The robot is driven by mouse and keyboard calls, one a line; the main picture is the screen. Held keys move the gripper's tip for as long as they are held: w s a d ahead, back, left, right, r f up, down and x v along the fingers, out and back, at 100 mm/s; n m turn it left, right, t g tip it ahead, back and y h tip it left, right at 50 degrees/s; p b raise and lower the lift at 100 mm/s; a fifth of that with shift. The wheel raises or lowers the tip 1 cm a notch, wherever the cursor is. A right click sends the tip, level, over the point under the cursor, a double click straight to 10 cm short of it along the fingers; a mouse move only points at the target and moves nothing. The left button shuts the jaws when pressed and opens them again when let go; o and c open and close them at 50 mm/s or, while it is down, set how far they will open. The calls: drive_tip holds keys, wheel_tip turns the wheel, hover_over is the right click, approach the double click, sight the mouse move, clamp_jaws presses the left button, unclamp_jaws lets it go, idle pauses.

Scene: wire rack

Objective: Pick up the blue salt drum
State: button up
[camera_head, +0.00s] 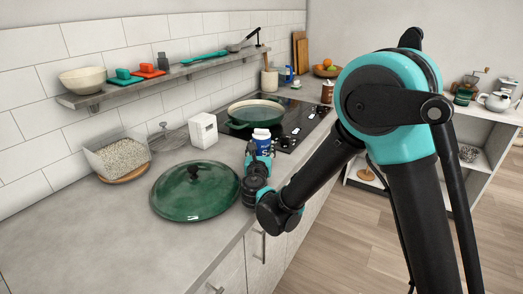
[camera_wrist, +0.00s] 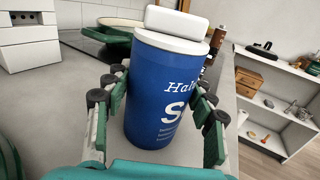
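The blue salt drum (camera_wrist: 160,95) stands upright with a white lid in the wrist view. White lettering, partly hidden, shows on its side. In the head view the drum (camera_head: 262,145) is at the counter's front edge, near the stove, partly hidden by my gripper (camera_head: 257,160). In the wrist view my gripper (camera_wrist: 158,115) has one green-padded finger on each side of the drum. A narrow gap shows beside the left pad, so the fingers look open around it. Contact on the right side is unclear.
A green lid (camera_head: 195,192) lies just left of my gripper. A white box (camera_head: 203,130) stands behind it. A green pan (camera_head: 253,112) sits on the stove (camera_head: 300,125). A wall shelf (camera_head: 165,77) runs above. The counter's front left (camera_head: 90,240) is clear.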

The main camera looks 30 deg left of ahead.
drive_tip(key=c, duration=0.9)
drive_tip(key=shift+o, duration=0.2)
drive_tip(key=shift+r, duration=0.15)
wheel_tip(320, 180, up, 20)
